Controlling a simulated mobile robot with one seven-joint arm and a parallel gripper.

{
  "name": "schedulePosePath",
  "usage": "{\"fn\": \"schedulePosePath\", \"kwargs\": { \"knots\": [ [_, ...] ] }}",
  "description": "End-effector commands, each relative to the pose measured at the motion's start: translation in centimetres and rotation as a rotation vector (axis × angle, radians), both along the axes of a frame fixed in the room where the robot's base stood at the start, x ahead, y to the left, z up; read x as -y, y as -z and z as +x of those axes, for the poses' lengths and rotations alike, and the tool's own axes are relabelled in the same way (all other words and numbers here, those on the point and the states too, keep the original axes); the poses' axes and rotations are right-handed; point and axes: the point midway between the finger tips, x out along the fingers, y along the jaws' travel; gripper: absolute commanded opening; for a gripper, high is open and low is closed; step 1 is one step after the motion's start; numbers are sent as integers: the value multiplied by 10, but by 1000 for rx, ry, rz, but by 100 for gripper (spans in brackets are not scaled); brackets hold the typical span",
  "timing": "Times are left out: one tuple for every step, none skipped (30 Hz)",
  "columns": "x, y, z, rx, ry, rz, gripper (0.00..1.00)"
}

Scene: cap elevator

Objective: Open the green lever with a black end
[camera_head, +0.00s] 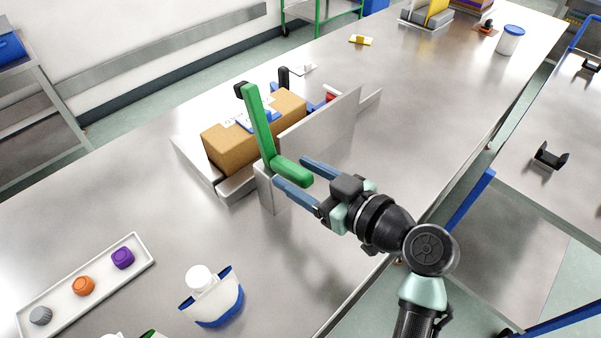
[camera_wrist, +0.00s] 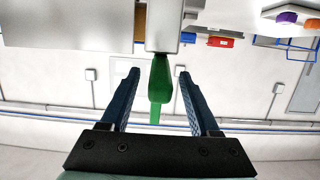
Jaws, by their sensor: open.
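The green lever (camera_head: 259,128) stands up on a grey metal mount beside the cardboard box (camera_head: 232,143), with a short green arm (camera_head: 292,171) jutting out at its foot. A black knob (camera_head: 241,90) shows by the lever's top; I cannot tell if it is joined to it. My gripper (camera_head: 291,171) is open, its blue fingers on either side of the short green arm. In the wrist view the green part (camera_wrist: 159,80) lies between the two open fingertips (camera_wrist: 159,73), with a gap at each side.
A grey upright plate (camera_head: 325,122) stands right of the box. A tray with coloured caps (camera_head: 88,284) and a blue-and-white holder with a white bottle (camera_head: 212,298) are at the front left. The table's middle right is clear.

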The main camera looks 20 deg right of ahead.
Motion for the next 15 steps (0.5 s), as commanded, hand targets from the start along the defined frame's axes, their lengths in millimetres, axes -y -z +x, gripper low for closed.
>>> {"fn": "schedulePosePath", "kwargs": {
  "knots": [
    [0, 0, 0, -1, 0, 0, 62],
    [0, 0, 0, -1, 0, 0, 62],
    [0, 0, 0, -1, 0, 0, 62],
    [1, 0, -1, -1, 0, 0, 62],
    [1, 0, -3, -1, 0, 1, 62],
    [2, 0, -5, 0, 2, 0, 62],
    [4, -1, -8, 0, 2, 0, 62],
    [5, -2, -11, 0, 3, 0, 62],
    [7, -3, -17, 0, 4, 0, 62],
    [9, -4, -22, 0, 3, 0, 62],
    [11, -5, -28, 0, 4, 0, 62],
    [14, -7, -36, 0, 5, 0, 62],
    [17, -9, -42, 0, 5, -1, 62],
    [19, -11, -49, 1, 6, -1, 62],
    [22, -13, -57, 1, 5, -2, 62]
  ]
}}
